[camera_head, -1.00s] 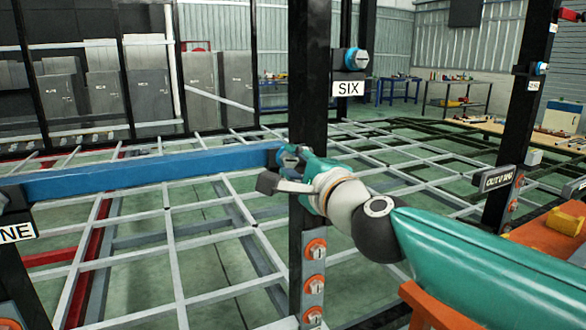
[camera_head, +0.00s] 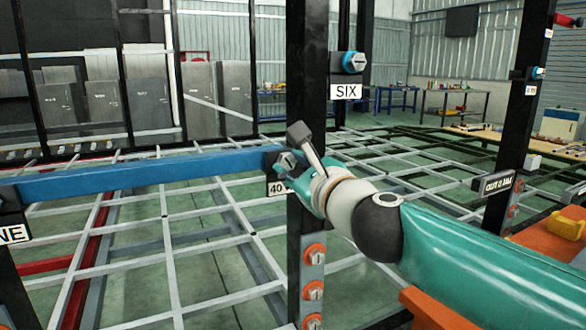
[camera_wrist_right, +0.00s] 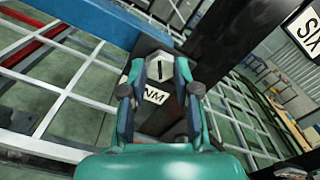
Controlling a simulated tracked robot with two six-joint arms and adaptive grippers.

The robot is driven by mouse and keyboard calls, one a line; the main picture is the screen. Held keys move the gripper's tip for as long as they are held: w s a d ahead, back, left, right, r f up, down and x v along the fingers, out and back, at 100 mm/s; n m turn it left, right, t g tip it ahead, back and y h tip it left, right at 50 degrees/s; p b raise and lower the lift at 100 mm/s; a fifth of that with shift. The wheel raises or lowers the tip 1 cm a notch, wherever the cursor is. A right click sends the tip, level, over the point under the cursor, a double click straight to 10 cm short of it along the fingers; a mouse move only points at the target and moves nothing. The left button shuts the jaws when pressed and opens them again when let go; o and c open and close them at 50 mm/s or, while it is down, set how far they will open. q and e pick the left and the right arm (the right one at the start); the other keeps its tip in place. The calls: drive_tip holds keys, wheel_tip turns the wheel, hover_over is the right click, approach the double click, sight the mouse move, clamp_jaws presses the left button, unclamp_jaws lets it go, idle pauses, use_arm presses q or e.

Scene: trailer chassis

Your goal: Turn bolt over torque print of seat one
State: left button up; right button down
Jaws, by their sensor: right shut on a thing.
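My right gripper (camera_head: 296,166) is at the right end of the blue beam (camera_head: 150,177), in front of a black post. In the right wrist view its two teal fingers (camera_wrist_right: 158,72) are closed on either side of a grey hex bolt head (camera_wrist_right: 159,68) with a dark slot. The bolt (camera_head: 287,161) also shows in the head view. A label ending in "NE" (camera_head: 13,234) is on the left post. My left gripper is out of view.
The black post (camera_head: 309,85) carries the "SIX" label (camera_head: 346,91) and a blue-collared bolt (camera_head: 354,62). Several orange-collared bolts (camera_head: 314,252) sit low on it. A pale chassis grid (camera_head: 165,230) spreads over the green floor. A yellow block (camera_head: 567,225) lies at right.

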drive_tip(key=shift+a+f, duration=0.1)
drive_tip(key=shift+f, duration=0.2)
drive_tip(key=c, duration=0.8)
unclamp_jaws()
drive_tip(key=shift+c, duration=0.2)
drive_tip(key=shift+r, duration=0.15)
drive_tip(key=shift+s+r, duration=0.1)
drive_tip(key=v, duration=1.2)
